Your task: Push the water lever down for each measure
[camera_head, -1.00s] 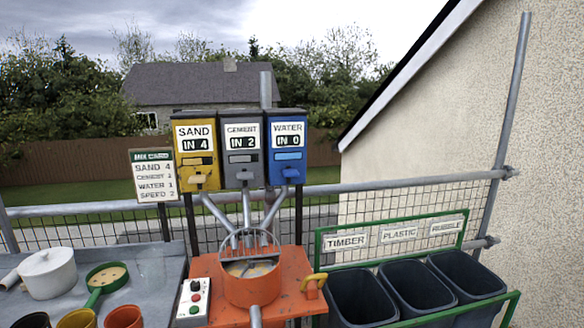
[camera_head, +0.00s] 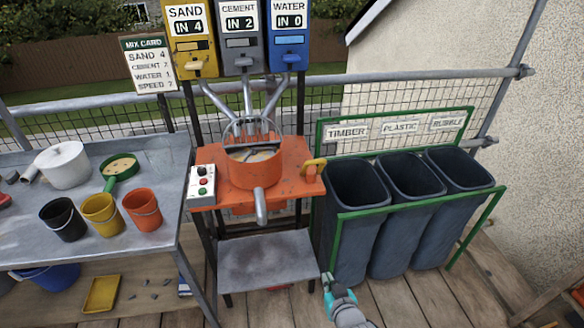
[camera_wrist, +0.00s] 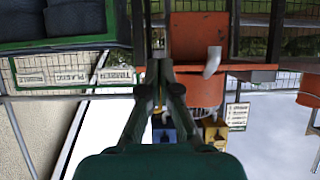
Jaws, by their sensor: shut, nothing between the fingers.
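The blue water dispenser (camera_head: 289,35) stands at the right of three dispensers and reads IN 0. Its lever (camera_head: 291,61) sticks out near its bottom edge. The mix card (camera_head: 147,64) lists sand 4, cement 2 and water 1. My gripper (camera_head: 328,282) is low at the front, right of the mixer stand's lower shelf, well below and apart from the water lever. In the wrist view, which is upside down, my gripper (camera_wrist: 159,66) is shut and empty. Part of the water dispenser (camera_wrist: 163,134) shows behind the fingers there; its lever cannot be made out.
The yellow sand dispenser (camera_head: 190,38) reads IN 4 and the grey cement one (camera_head: 240,35) IN 2. Chutes lead down to the orange mixer (camera_head: 255,175), with a control box (camera_head: 202,186) at its left. Dark bins (camera_head: 357,215) stand right. A bench (camera_head: 100,228) with buckets stands left.

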